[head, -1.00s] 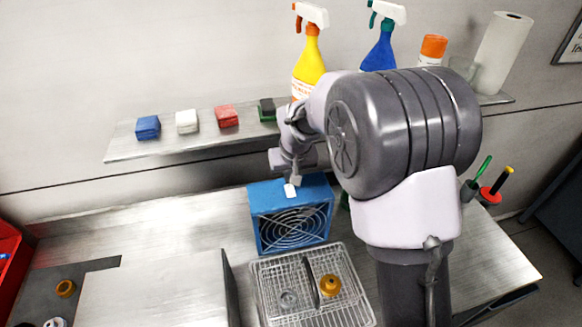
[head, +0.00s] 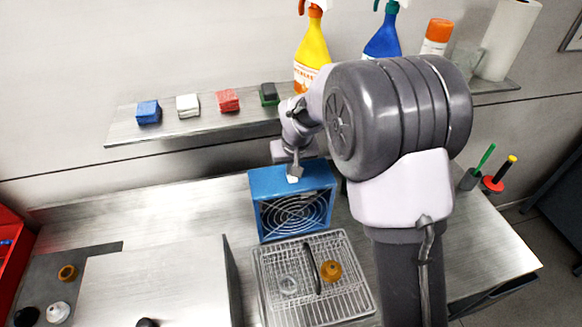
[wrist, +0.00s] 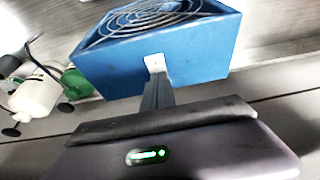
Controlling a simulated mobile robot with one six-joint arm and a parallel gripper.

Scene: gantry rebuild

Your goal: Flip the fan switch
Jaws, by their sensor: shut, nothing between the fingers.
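The fan is a blue box (head: 265,185) with a round wire grille on its front, standing on the metal bench. A small white switch (head: 292,179) sits on its top face, partly covered by my gripper in the head view. My gripper (head: 296,170) is shut and empty, pointing down at the switch. In the wrist view the closed fingertips (wrist: 156,88) reach up to the white switch (wrist: 154,62) on the blue fan housing (wrist: 200,58). The tips appear at or very near the switch; I cannot tell whether they touch.
A wire rack (head: 262,290) with an orange and a clear item stands in front of the fan. The wall shelf (head: 130,134) above holds sponges, a yellow spray bottle (head: 312,52) and a blue one (head: 383,38). A pale box (head: 160,285) stands front left.

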